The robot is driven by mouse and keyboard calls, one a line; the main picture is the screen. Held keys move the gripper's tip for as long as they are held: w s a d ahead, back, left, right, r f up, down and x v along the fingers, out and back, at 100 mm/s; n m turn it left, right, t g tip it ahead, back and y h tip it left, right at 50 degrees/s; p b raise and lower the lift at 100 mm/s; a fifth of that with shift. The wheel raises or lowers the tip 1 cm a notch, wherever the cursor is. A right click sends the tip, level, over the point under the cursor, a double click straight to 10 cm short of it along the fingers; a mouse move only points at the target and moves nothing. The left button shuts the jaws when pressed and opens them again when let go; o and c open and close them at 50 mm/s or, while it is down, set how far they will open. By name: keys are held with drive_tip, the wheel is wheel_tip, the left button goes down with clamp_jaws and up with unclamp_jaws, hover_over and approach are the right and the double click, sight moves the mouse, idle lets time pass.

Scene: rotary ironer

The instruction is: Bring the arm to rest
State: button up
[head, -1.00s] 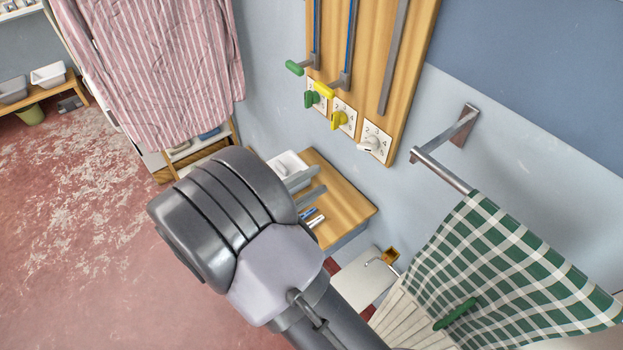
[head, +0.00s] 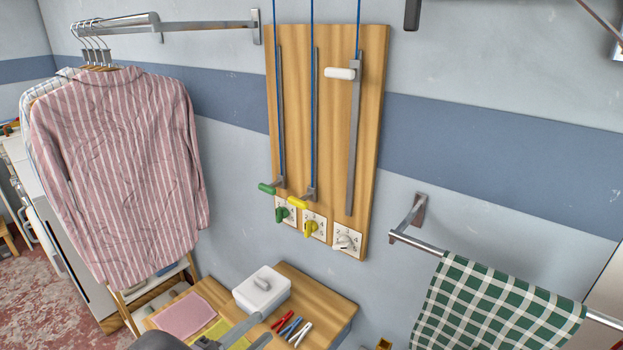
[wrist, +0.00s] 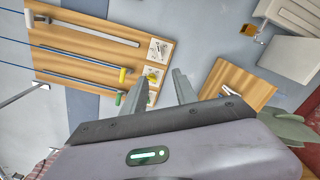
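My gripper (head: 262,328) shows at the bottom edge of the head view, in front of the small wooden wall table (head: 335,302). Most of my arm is below the picture. In the wrist view my gripper (wrist: 162,76) has its two fingers apart with nothing between them. Past the fingers, the wooden wall board (wrist: 85,40) is at the left and the table (wrist: 237,88) at the right.
The table holds a white lidded box (head: 262,290), pink cloth (head: 184,314) and coloured pegs (head: 290,327). The board (head: 330,100) has green, yellow and white handles and dials. A striped shirt (head: 120,170) hangs left. A checked towel (head: 490,310) hangs on a rail right.

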drive_tip(key=s+d+r+m+g+b, duration=0.1)
drive_tip(key=s+d+r+m+g, duration=0.2)
drive_tip(key=d, duration=0.4)
drive_tip(key=s+d+m+g+y, duration=0.1)
drive_tip(key=d+m+g, duration=0.2)
drive_tip(key=d+g, duration=0.3)
drive_tip(key=s+d+r+m+g+b, duration=0.1)
drive_tip(key=s+d+r+m+g, duration=0.15)
drive_tip(key=d, duration=0.55)
drive_tip(key=s+r+m+t+y+b, duration=0.2)
drive_tip(key=s+r+m+t+y, duration=0.1)
drive_tip(key=s+m+y, duration=0.6)
drive_tip(key=d+m+y, duration=0.1)
drive_tip(key=m+y, duration=0.2)
drive_tip(key=shift+s+r, duration=0.15)
drive_tip(key=shift+s, duration=0.2)
